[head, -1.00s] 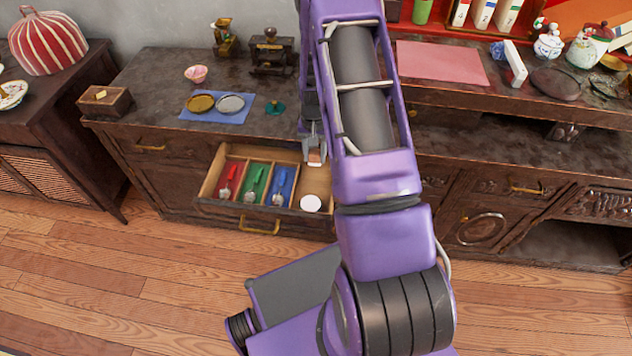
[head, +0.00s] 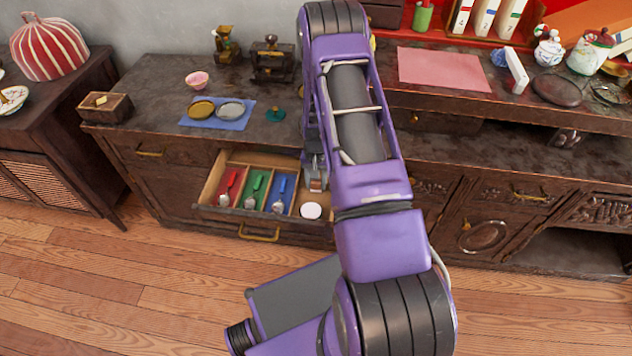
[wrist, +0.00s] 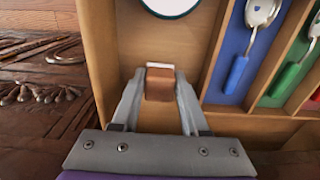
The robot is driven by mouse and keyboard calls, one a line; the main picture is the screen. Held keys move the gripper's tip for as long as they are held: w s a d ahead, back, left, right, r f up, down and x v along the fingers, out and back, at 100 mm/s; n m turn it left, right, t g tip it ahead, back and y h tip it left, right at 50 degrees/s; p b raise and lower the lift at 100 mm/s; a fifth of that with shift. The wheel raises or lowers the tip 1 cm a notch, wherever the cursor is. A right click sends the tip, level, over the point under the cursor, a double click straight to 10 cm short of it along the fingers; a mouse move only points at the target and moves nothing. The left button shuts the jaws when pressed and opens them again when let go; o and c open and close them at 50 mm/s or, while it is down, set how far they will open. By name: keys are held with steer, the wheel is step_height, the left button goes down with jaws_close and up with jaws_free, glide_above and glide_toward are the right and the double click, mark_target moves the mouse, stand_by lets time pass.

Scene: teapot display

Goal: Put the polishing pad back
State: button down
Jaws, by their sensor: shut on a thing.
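My gripper (wrist: 160,92) is shut on the polishing pad (wrist: 160,83), a small brown block with a pale edge. In the head view my gripper (head: 315,174) points down at the back of the open drawer's right compartment, partly hidden by my arm. The open drawer (head: 220,209) has red, green and blue lined compartments and a bare wood one at right. In the wrist view the pad is over or inside this bare compartment; I cannot tell if it touches the floor. A white round item (head: 311,210) lies in the front of the same compartment.
Handled tools lie in the coloured compartments, such as the blue one (wrist: 237,72). Wooden dividers and the drawer wall (wrist: 98,60) stand close around my gripper. The cabinet top above holds a blue cloth (head: 235,121) with two round dishes and a green lid (head: 275,115).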

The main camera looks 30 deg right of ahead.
mark_target(316, 181)
steer(key=shift+f, duration=0.2)
steer(key=shift+c, duration=2.1)
jaws_free()
steer(key=shift+r, duration=0.1)
steer(key=shift+r, duration=0.1)
step_height(316, 181, up, 12)
steer(key=p, duration=0.1)
steer(key=shift+p, duration=0.3)
